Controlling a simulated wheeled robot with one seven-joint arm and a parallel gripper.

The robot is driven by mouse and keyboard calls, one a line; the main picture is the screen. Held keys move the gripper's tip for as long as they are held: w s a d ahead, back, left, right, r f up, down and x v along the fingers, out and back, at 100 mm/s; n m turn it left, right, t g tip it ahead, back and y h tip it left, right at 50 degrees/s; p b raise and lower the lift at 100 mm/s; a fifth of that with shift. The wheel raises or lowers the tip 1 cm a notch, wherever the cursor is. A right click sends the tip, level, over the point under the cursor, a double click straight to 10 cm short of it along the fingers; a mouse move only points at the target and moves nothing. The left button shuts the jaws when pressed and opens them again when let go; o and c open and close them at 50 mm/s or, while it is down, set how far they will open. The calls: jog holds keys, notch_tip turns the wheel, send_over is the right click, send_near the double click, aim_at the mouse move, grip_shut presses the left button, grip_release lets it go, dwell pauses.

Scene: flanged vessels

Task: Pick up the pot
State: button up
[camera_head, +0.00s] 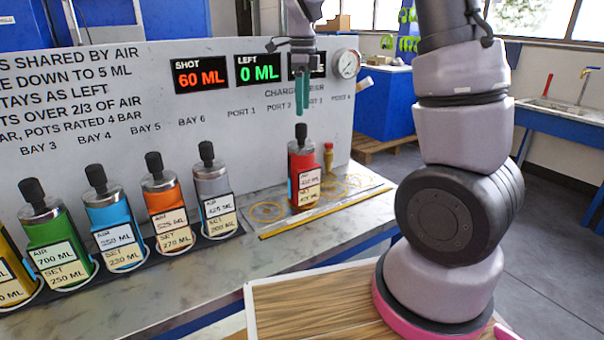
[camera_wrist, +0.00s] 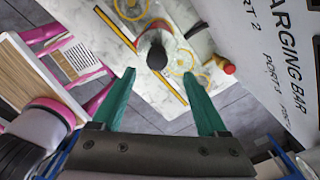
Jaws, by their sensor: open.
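A red pot (camera_head: 303,172) with a black knob on top stands upright on the bench at the charging bar, with a label on its front. My gripper (camera_head: 302,102) is open above it, its two teal fingers pointing down and apart from the knob. In the wrist view, the black knob (camera_wrist: 156,56) of the pot shows beyond and between the spread fingertips of my gripper (camera_wrist: 163,78). Other pots stand in a row of bays at left: green (camera_head: 55,240), blue (camera_head: 110,220), orange (camera_head: 162,207) and grey (camera_head: 213,190), with a yellow one cut by the edge.
A small brass-and-red fitting (camera_head: 328,156) stands close behind the red pot. Yellow rings and a yellow strip (camera_head: 325,212) mark the bench. A white panel (camera_head: 130,100) with displays and a gauge (camera_head: 346,64) rises behind. Bare bench (camera_head: 170,285) lies in front of the row.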

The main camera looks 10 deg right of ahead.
aim_at(302, 123)
jog(key=f, duration=0.7)
jog(key=shift+s+a+f, duration=0.15)
jog(key=shift+s+f, duration=0.05)
jog(key=shift+f, duration=0.15)
jog(key=shift+c, duration=0.3)
grip_shut()
dwell(0.8)
